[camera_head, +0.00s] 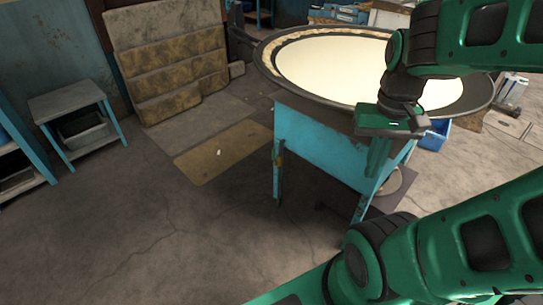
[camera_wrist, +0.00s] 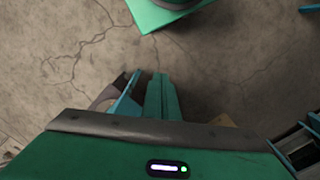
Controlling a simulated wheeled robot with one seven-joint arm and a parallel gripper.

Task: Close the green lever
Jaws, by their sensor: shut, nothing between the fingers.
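My gripper (camera_head: 375,170) is green and points down in front of the teal vat (camera_head: 315,138), on its near right side. Its fingers are together and hold nothing. They also show in the wrist view (camera_wrist: 160,78), above the floor. I cannot make out the green lever for certain in either view. My arm and hand hide part of the vat's right side.
The vat's wide dark rim (camera_head: 285,85) surrounds a cream-coloured surface (camera_head: 335,68). A blue container (camera_head: 436,134) is behind my gripper. A small grey-topped table (camera_head: 68,100) stands at the left. The floor (camera_head: 150,220) left of the vat is mostly clear.

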